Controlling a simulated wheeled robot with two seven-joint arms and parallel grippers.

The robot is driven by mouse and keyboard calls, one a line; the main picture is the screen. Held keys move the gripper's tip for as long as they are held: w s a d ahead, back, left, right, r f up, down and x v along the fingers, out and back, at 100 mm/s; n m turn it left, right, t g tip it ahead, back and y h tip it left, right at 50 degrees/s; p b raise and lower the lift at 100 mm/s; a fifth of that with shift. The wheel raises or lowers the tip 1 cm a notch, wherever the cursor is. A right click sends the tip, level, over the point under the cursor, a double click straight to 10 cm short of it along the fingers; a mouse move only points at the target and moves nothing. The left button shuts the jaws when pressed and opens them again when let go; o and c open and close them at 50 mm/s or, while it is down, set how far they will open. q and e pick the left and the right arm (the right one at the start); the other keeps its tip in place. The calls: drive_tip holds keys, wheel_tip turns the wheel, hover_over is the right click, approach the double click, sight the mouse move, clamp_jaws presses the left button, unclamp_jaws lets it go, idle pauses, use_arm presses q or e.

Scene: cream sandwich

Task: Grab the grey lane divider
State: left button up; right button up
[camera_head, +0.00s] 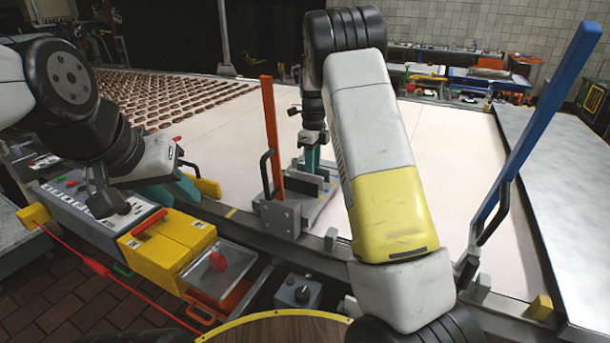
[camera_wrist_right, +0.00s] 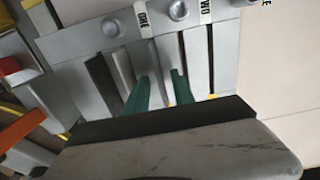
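A metal rack (camera_head: 280,217) stands at the near edge of the pale belt, and upright strips stand side by side in it. In the right wrist view it carries the labels ONE and TWO. My right gripper (camera_wrist_right: 160,92) is over the rack, its teal fingers apart, on either side of a light grey strip (camera_wrist_right: 165,68), which looks like the grey lane divider. I cannot tell whether the fingers touch it.
An orange post (camera_head: 271,135) rises beside the rack, and a blue post (camera_head: 535,125) stands at the right. Yellow boxes (camera_head: 165,245) and a control panel (camera_head: 95,210) lie at the near left. Brown biscuits (camera_head: 190,95) cover the far left belt. The middle belt is clear.

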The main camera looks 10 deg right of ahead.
drive_tip(key=shift+f, duration=0.3)
clamp_jaws()
idle(1.2)
